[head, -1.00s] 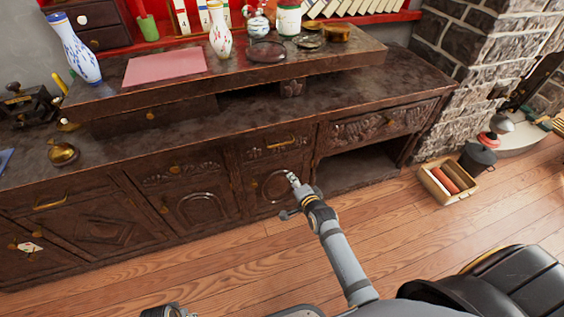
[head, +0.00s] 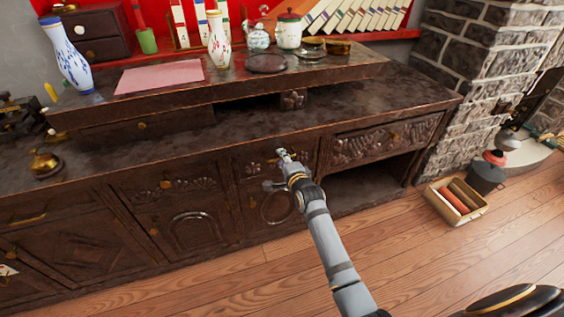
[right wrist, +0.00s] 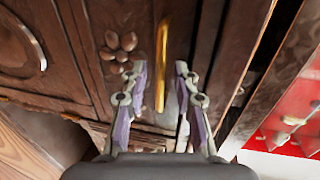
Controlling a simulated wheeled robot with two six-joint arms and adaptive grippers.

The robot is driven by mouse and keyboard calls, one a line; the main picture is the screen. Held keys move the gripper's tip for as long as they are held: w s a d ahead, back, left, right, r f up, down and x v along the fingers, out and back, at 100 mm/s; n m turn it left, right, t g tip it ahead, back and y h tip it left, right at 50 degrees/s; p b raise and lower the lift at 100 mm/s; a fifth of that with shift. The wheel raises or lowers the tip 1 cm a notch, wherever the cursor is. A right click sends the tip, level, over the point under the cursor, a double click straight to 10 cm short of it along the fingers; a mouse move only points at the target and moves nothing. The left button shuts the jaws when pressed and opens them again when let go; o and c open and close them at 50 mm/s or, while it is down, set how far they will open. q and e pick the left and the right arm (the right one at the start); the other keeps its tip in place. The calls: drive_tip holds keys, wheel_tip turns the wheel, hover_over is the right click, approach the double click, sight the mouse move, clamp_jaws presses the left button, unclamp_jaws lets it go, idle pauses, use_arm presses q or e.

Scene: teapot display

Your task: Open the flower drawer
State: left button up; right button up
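The flower drawer (head: 255,164) is a dark carved wooden drawer front in the middle of the cabinet, and it looks closed. In the right wrist view a carved flower (right wrist: 121,44) shows on its front beside an upright gold handle (right wrist: 162,62). My right gripper (head: 280,154) is at this drawer front and hides most of the handle in the head view. In the right wrist view my right gripper (right wrist: 161,70) is open, with one finger on each side of the handle and gaps between. My left gripper is not in view.
Another carved drawer (head: 385,140) is to the right above an open recess. Cabinet doors (head: 190,215) lie below and left. The countertop (head: 220,135) overhangs above, with vases and pots on a raised shelf. A wooden box (head: 455,203) stands on the floor at right.

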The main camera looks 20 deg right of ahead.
drive_tip(key=shift+w, duration=0.35)
clamp_jaws()
